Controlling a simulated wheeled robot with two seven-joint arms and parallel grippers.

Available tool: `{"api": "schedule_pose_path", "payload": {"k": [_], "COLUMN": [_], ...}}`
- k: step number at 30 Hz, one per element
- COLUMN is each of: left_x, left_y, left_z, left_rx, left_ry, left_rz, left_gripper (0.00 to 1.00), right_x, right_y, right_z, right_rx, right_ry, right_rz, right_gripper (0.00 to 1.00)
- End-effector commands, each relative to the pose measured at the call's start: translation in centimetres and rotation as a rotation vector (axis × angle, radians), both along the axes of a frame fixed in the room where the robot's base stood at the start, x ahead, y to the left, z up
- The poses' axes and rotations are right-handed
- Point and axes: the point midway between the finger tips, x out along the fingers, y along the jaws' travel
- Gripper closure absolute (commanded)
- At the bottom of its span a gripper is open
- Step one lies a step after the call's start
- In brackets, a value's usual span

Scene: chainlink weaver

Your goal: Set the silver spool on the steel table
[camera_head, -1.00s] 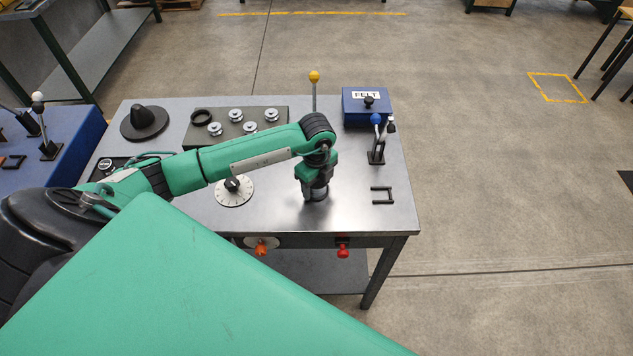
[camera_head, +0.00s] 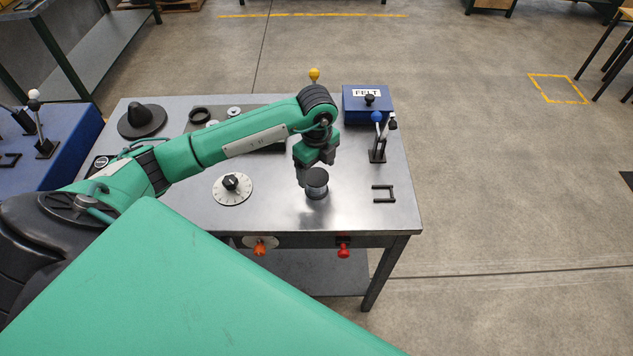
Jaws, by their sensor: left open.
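The silver spool (camera_head: 317,188), with a dark top, stands upright on the steel table (camera_head: 275,215), right of the white dial. My left gripper (camera_head: 315,168) is just above and behind the spool, fingers pointing down and open. A small gap seems to separate the fingers from the spool's top, though I cannot be sure they are fully clear. My right gripper is not in view.
A white dial (camera_head: 232,188) sits left of the spool, a black bracket (camera_head: 384,193) to the right. A blue FELT box (camera_head: 367,106) and a blue-knobbed lever (camera_head: 377,140) stand behind. Bare tabletop surrounds the spool.

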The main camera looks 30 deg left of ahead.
Motion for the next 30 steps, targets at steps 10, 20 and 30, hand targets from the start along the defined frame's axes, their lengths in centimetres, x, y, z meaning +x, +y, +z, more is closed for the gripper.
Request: {"api": "schedule_pose_path", "payload": {"k": [10,20,30], "left_x": [0.0,0.0,0.0], "left_y": [0.0,0.0,0.0], "left_z": [5.4,6.1,6.1], "left_rx": [0.0,0.0,0.0], "left_ry": [-0.002,0.0,0.0], "left_rz": [-0.001,0.0,0.0], "left_gripper": [0.2,0.2,0.2], "right_x": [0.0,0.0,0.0], "right_y": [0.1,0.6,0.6], "right_z": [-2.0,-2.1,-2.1], "right_rx": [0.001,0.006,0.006], "right_ry": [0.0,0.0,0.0], "right_rz": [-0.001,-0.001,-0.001], "right_gripper": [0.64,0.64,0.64]}}
